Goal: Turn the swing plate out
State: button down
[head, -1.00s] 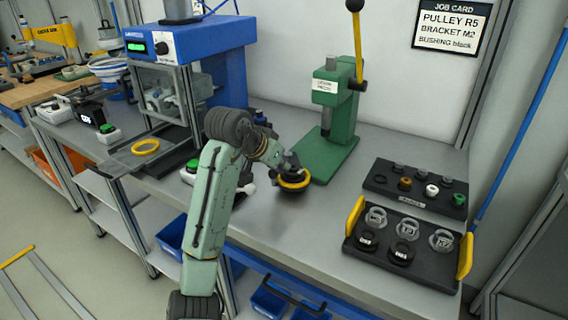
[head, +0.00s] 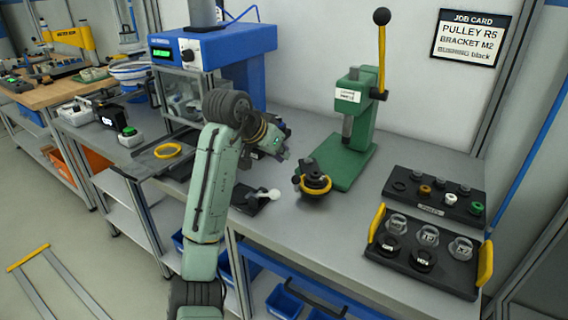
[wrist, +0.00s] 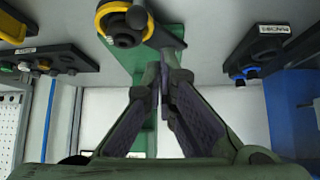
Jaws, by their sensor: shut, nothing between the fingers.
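A round black part with a yellow rim (head: 314,184) sits at the front of the green lever press (head: 347,150); I take it as the swing plate. In the wrist view the yellow-rimmed part (wrist: 124,22) is at the top, over the press's green base (wrist: 142,70), with a dark arm reaching right from it. How far it is turned I cannot tell. My gripper (head: 284,152) is left of the press, apart from the yellow-rimmed part. In the wrist view its fingers (wrist: 166,72) are closed together with nothing between them.
A black fixture with a white-knobbed lever (head: 268,194) stands left of the yellow-rimmed part. A blue machine (head: 215,45) with a tray and yellow ring (head: 167,150) is at the left. A black rack (head: 433,192) and a yellow-handled tray (head: 424,262) are at the right.

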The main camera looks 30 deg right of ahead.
jog(key=shift+w+a+r, duration=0.1)
jog(key=shift+a+r, duration=0.1)
jog(key=shift+r, duration=0.3)
jog(key=shift+w+a+r, duration=0.1)
jog(key=shift+a+r, duration=0.1)
jog(key=shift+r, duration=0.25)
jog(key=shift+s, duration=0.1)
